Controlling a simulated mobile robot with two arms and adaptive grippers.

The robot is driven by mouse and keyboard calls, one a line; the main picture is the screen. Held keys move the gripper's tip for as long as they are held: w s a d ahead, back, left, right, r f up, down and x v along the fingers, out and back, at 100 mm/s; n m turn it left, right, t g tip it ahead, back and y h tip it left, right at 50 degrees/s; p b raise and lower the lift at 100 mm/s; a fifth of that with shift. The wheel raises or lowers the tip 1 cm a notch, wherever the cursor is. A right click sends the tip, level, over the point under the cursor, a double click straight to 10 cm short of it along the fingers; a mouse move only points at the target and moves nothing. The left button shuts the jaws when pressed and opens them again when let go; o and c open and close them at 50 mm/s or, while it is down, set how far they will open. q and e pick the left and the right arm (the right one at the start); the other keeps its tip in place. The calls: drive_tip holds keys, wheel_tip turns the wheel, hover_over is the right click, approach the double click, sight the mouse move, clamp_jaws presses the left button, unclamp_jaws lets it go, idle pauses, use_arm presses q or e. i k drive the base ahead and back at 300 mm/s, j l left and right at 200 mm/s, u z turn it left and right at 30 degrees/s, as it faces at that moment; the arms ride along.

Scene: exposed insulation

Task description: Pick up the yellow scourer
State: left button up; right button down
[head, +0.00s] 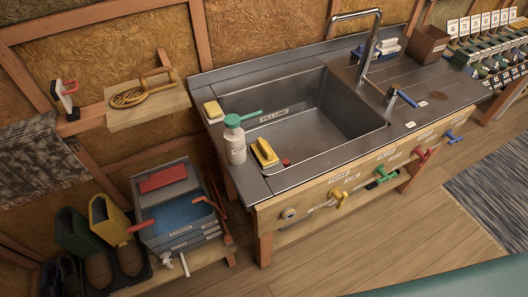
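One is a flat yellow and pale block (213,110) at the back left corner. I cannot tell for certain which is the scourer. Neither of my grippers is in view.
A white bottle with a green pump (236,140) stands between the two yellow items. A small red object (286,162) lies near the front one. The basin (318,120) looks empty. A tap (368,45) rises behind it. Coloured valves line the front.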

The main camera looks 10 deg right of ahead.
sight(264, 154)
drive_tip(key=z, duration=1.05)
drive_tip(key=i+u, duration=0.45)
drive_tip(key=i, duration=0.15)
